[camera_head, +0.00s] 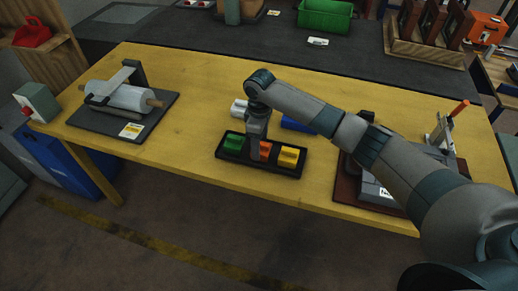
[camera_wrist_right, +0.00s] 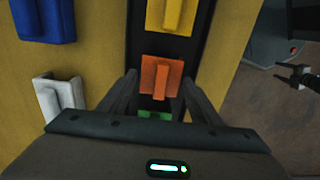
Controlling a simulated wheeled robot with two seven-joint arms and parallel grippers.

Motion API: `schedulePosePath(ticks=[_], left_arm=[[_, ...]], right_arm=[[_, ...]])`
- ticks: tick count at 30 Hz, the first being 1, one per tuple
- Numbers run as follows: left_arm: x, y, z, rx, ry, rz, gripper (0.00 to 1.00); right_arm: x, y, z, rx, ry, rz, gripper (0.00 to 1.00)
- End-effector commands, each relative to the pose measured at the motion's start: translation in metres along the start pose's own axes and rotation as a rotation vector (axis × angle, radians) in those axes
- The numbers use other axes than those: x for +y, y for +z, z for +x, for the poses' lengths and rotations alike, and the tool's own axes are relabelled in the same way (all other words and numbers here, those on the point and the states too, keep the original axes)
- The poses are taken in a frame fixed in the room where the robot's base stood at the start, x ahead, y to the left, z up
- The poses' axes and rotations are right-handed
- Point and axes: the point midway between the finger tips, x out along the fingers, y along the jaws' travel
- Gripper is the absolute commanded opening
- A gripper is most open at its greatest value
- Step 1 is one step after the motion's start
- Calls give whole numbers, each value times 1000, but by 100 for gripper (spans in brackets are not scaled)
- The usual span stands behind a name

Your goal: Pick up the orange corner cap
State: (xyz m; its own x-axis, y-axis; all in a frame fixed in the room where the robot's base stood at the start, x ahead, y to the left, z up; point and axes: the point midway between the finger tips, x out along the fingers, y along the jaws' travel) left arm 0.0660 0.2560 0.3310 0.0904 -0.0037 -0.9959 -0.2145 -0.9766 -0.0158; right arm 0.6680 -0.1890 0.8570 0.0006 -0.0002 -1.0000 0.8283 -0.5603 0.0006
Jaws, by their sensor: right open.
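The orange corner cap (camera_head: 265,149) sits in the middle of a black tray (camera_head: 287,173) on the yellow table, between a green cap (camera_head: 234,141) and a yellow cap (camera_head: 289,157). My right gripper (camera_head: 258,143) points down over the tray at the orange cap and partly hides it in the head view. In the right wrist view the orange cap (camera_wrist_right: 160,75) shows between the two open fingers of the gripper (camera_wrist_right: 160,82), one on each side. I cannot tell whether they touch it. My left gripper is not in view.
A white cap (camera_head: 239,108) and a blue cap (camera_head: 297,124) lie behind the tray. A roller fixture (camera_head: 123,97) stands on the left of the table, and a grey device on a brown board (camera_head: 349,190) on the right. The table left of the tray is clear.

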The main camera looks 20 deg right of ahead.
Motion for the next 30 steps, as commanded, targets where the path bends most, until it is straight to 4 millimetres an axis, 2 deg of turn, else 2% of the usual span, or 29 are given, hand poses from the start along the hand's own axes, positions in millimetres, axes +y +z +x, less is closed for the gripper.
schedulePosePath(ticks=[11, 12, 15, 16, 30], left_arm=[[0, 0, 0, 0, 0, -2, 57], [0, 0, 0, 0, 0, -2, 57], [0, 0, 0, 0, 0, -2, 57], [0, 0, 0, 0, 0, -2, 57], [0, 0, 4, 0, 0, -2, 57]], right_arm=[[0, 0, 0, 0, 0, -1, 58], [0, 0, 0, 0, 0, -1, 55], [0, 0, 0, 0, 0, -1, 32], [0, 0, 0, 0, 0, -1, 26], [0, -1, -7, 1, 1, -2, 26]])
